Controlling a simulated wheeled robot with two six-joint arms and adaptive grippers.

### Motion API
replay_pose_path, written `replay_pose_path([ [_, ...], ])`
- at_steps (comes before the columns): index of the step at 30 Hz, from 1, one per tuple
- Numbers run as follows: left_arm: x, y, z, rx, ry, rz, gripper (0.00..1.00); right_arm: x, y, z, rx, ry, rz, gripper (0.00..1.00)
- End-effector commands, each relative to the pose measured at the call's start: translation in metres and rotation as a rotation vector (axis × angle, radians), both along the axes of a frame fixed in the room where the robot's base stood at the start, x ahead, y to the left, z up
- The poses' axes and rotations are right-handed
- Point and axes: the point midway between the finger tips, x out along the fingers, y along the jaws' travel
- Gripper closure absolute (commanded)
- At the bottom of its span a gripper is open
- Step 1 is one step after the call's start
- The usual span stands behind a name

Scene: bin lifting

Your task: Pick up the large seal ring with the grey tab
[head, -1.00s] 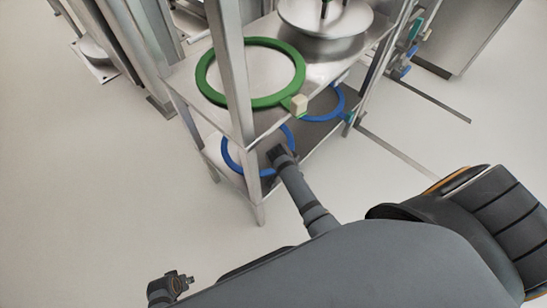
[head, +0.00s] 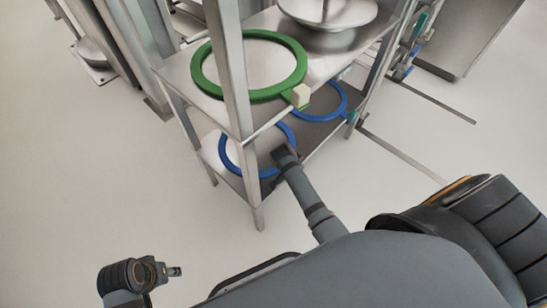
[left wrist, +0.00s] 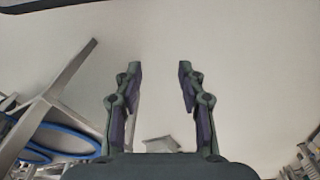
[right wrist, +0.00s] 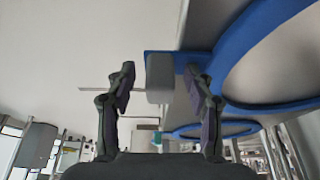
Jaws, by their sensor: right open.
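A blue ring (head: 224,157) lies on the lower shelf of the metal rack, partly behind a rack post in the head view. In the right wrist view this ring (right wrist: 240,36) fills the upper right, and its grey tab (right wrist: 160,79) shows between the fingers. My right gripper (head: 283,154) is at the ring's near right side and hides the tab in the head view. In the right wrist view the right gripper (right wrist: 160,82) is open, with fingers on both sides of the tab. My left gripper (head: 176,271) is open and empty over the floor, away from the rack (left wrist: 160,78).
A green ring (head: 200,75) with a beige tab (head: 300,97) lies on the upper shelf, above the lower one. Another blue ring (head: 343,96) with a teal tab (head: 352,117) lies further right on the lower shelf. The floor at left is clear.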

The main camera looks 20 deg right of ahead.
Motion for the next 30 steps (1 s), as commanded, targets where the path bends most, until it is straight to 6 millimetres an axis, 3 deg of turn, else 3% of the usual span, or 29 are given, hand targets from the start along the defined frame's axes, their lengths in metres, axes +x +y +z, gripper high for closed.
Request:
replay_pose_path([
  [2, 0.0, 0.0, 0.0, 0.0, 0.0, 0.0, 0.6, 0.0, 0.0, 0.0, 0.0, 0.0, 0.0, 0.5],
  [13, 0.0, 0.0, 0.0, 0.0, -0.001, 0.0, 0.6, 0.0, 0.0, 0.0, 0.0, 0.0, 0.0, 1.0],
  [26, 0.003, 0.001, 0.0, 0.001, -0.01, 0.001, 0.6, 0.0, -0.001, 0.003, -0.001, 0.0, 0.001, 1.0],
  [30, 0.005, 0.005, -0.024, 0.01, 0.001, 0.009, 0.6, 0.002, -0.002, 0.01, -0.001, -0.001, 0.004, 1.0],
])
